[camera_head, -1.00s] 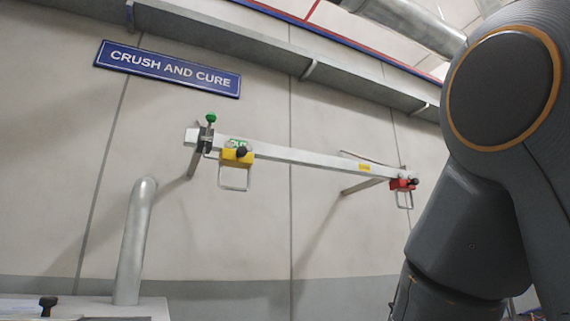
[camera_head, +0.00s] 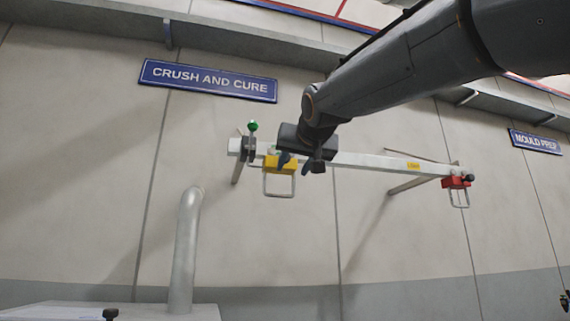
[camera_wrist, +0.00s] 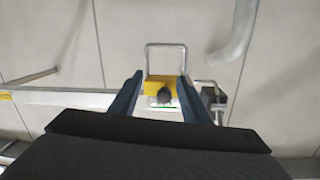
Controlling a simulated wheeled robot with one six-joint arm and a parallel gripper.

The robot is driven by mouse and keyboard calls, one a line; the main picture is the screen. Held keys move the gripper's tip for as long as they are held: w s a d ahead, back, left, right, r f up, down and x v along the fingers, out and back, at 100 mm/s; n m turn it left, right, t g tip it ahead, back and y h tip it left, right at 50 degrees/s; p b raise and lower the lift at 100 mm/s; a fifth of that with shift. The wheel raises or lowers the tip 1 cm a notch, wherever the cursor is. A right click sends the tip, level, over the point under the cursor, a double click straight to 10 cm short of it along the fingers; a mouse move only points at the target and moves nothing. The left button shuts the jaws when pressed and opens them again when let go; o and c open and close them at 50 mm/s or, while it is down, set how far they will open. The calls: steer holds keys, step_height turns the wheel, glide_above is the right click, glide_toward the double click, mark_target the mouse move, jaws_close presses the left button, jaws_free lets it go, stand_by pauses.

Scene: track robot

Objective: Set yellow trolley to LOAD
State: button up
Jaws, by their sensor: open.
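The yellow trolley (camera_head: 280,168) hangs on a pale rail (camera_head: 375,161) near its left end, with a wire loop below it. My gripper (camera_head: 296,166) is open in front of the trolley; the wrist view also shows my gripper (camera_wrist: 158,98). I cannot tell whether the fingers touch the trolley. A yellow label (camera_head: 413,166) is on the rail to the right; the green label beside the trolley is mostly hidden.
A black clamp with a green ball (camera_head: 252,126) stands at the rail's left end, close to the trolley. A red trolley (camera_head: 456,182) is at the right end. A grey pipe (camera_head: 186,250) rises below left. The rail between the trolleys looks clear.

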step_height(320, 180, up, 4)
steer(key=s+r, duration=0.1)
steer(key=s, duration=0.1)
steer(key=shift+t, duration=0.4)
steer(key=p+x, duration=0.1)
steer(key=x, duration=0.1)
steer(key=p+x, duration=0.1)
steer(key=x, duration=0.2)
steer(key=p+x, duration=0.1)
steer(key=x, duration=0.2)
steer(key=shift+a+f, duration=0.15)
steer(key=shift+a, duration=0.2)
jaws_close()
